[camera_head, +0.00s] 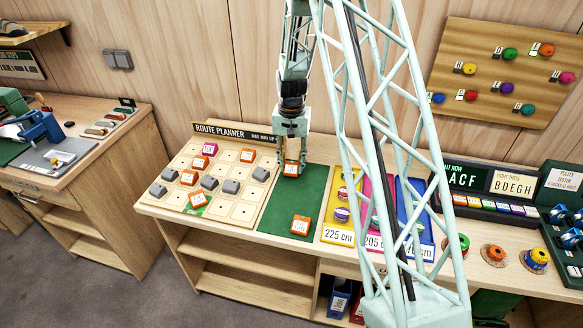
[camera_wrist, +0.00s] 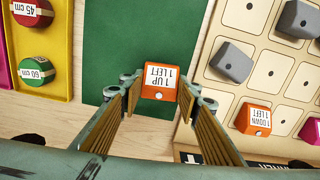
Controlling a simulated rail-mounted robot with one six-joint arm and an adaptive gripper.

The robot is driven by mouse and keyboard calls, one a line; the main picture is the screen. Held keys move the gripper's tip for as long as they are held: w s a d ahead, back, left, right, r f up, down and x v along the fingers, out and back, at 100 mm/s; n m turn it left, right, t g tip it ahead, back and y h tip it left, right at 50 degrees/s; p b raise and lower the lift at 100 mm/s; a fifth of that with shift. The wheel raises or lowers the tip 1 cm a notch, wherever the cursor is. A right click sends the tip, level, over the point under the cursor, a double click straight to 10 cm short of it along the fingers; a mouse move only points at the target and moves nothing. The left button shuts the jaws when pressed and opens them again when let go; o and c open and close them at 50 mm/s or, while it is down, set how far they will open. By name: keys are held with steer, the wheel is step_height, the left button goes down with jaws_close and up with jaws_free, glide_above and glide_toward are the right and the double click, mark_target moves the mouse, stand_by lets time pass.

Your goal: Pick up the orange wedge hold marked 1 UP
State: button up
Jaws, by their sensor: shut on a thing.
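My gripper (camera_head: 291,160) points down at the back edge of the green mat (camera_head: 303,190), just right of the route planner board. It is shut on an orange wedge hold (camera_head: 291,170). In the wrist view this hold (camera_wrist: 158,82) sits between the two fingertips (camera_wrist: 160,92), and its white label reads "1 UP 1 LEFT", upside down. I cannot tell whether the hold touches the surface under it. Another orange hold with a white label (camera_head: 300,225) lies on the front part of the green mat; its text is too small to read.
The route planner board (camera_head: 215,178) to the left carries several orange, grey and magenta holds. An orange hold marked "1 DOWN 1 LEFT" (camera_wrist: 253,119) is near my gripper in the wrist view. A yellow panel (camera_head: 333,231) with round holds lies right of the mat.

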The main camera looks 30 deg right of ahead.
steer(key=shift+r, duration=1.25)
steer(key=s+a, duration=0.1)
steer(key=s, duration=0.4)
steer(key=s+a+r, duration=0.1)
steer(key=s+a, duration=0.1)
steer(key=s, duration=0.3)
steer(key=s+a, duration=0.2)
steer(key=s, duration=0.3)
steer(key=shift+a+r, duration=0.2)
